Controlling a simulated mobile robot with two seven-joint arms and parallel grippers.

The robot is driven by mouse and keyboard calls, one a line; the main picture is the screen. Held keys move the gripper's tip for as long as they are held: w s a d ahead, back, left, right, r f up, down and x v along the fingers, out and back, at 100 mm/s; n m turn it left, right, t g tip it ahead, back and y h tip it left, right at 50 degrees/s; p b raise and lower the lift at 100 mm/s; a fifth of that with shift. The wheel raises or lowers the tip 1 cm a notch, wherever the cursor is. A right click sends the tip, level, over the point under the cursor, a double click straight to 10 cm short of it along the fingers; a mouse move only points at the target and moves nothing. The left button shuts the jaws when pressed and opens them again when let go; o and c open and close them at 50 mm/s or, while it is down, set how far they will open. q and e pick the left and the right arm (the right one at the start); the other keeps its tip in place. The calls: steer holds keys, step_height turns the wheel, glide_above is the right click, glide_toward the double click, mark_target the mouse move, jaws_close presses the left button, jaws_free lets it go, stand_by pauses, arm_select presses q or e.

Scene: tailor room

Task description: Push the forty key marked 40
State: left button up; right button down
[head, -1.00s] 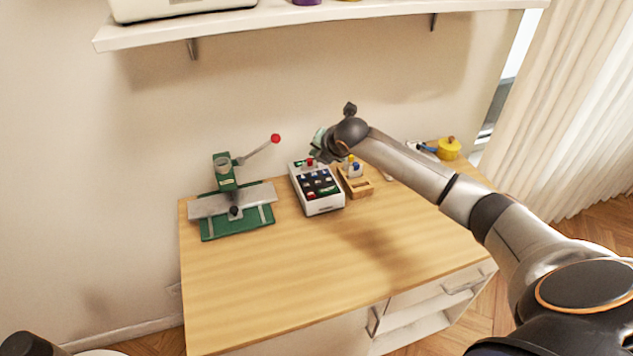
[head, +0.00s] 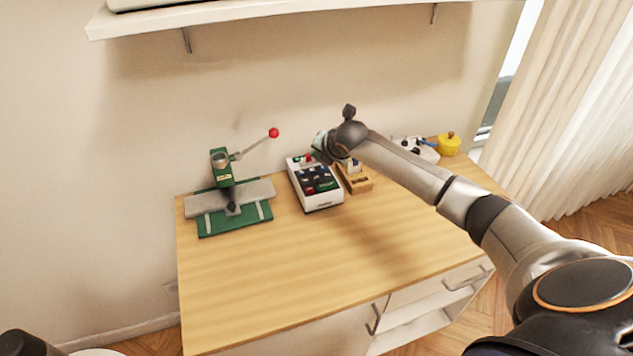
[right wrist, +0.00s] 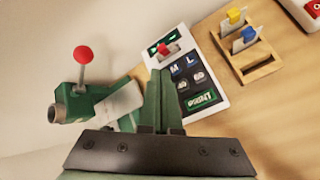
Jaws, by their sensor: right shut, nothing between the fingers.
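The white key panel (head: 332,203) stands on the wooden table, with dark keys and a red one. In the right wrist view, the key marked 40 (right wrist: 183,87) is a dark key just right of my fingers, beside the key marked 60 (right wrist: 198,77). Keys marked M (right wrist: 174,69) and L (right wrist: 190,61) sit above them. My right gripper (right wrist: 161,72) is shut and empty, its green fingers over the panel's left side and covering part of it. Whether they touch is unclear. In the head view the right gripper (head: 316,149) is at the panel's far end. My left gripper is out of view.
A green press (head: 226,187) with a red-knobbed lever stands left of the panel. A wooden holder (head: 356,183) with coloured tabs is close on the right. A yellow pot (head: 449,145) stands farther right. The front of the table (head: 270,285) is clear. A shelf (head: 260,15) hangs above.

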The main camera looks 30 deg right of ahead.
mark_target(316, 178)
step_height(316, 178, down, 3)
steer(key=shift+b, duration=1.2)
step_height(316, 178, down, 2)
steer(key=shift+b, duration=0.3)
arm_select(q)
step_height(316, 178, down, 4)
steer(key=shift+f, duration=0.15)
arm_select(e)
steer(key=shift+f, duration=0.1)
steer(key=shift+f, duration=0.3)
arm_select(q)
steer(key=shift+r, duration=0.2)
arm_select(e)
steer(key=shift+f, duration=0.1)
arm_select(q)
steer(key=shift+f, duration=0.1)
arm_select(e)
steer(key=shift+f, duration=0.5)
stand_by(0.6)
arm_select(q)
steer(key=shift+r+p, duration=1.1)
steer(key=shift+p, duration=0.1)
arm_select(e)
steer(key=shift+r, duration=0.9)
